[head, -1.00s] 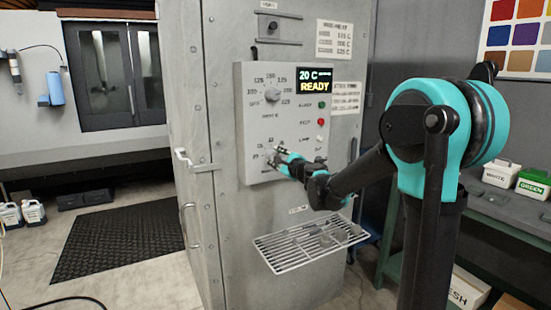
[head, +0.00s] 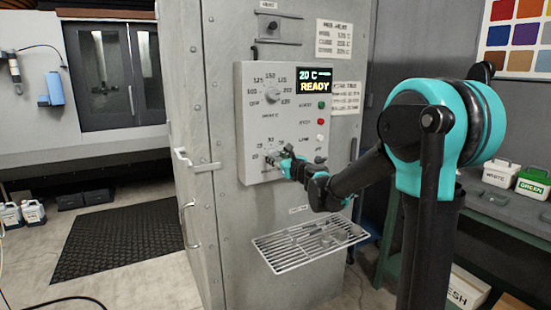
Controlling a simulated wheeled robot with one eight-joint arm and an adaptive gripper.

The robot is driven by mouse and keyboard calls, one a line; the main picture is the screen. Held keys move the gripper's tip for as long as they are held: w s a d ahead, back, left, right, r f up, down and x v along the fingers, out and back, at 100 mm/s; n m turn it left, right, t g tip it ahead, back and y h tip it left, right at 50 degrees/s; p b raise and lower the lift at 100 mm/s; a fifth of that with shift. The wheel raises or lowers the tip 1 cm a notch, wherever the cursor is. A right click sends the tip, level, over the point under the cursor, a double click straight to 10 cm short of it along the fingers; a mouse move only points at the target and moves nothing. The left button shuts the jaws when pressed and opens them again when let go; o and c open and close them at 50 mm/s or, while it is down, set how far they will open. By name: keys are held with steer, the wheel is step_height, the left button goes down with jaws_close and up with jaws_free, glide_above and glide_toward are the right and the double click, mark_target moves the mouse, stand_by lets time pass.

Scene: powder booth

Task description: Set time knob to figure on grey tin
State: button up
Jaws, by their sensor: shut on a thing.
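The oven's grey control panel (head: 258,120) is on the front of a tall grey cabinet. My gripper (head: 284,157) is at the lower dial of the panel, shut on the time knob, which it mostly hides. Several printed figures show around the left and top of that dial, too small to read surely. The upper temperature knob (head: 271,91) has figures around it. The display (head: 314,80) reads 20 C and READY. A white tin (head: 500,174) and a green-labelled tin (head: 533,183) stand on the right bench.
A wire rack (head: 308,243) sticks out below the panel. A green button (head: 321,105) and a red button (head: 320,122) are right of the knobs. Printed notices (head: 334,39) hang on the cabinet. A door handle (head: 193,162) is at the left. A black mat (head: 115,243) lies on the floor.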

stand_by(0.5)
steer(key=o, duration=1.2)
steer(key=shift+c, duration=0.2)
steer(key=v, duration=1.2)
steer(key=s+d+f+n+g+h, duration=0.35)
steer(key=s+f+n+g, duration=0.35)
steer(key=s+f+n, duration=0.95)
steer(key=s+d+f+n+g+h, duration=0.3)
steer(key=s+d+f+n+h, duration=0.3)
steer(key=s+d+f+n, duration=0.5)
steer(key=s+d+f, duration=0.1)
steer(key=d+f, duration=0.2)
steer(key=d, duration=0.1)
steer(key=shift+s+d+g, duration=0.25)
steer(key=shift+d+g, duration=0.05)
steer(key=shift+g, duration=0.1)
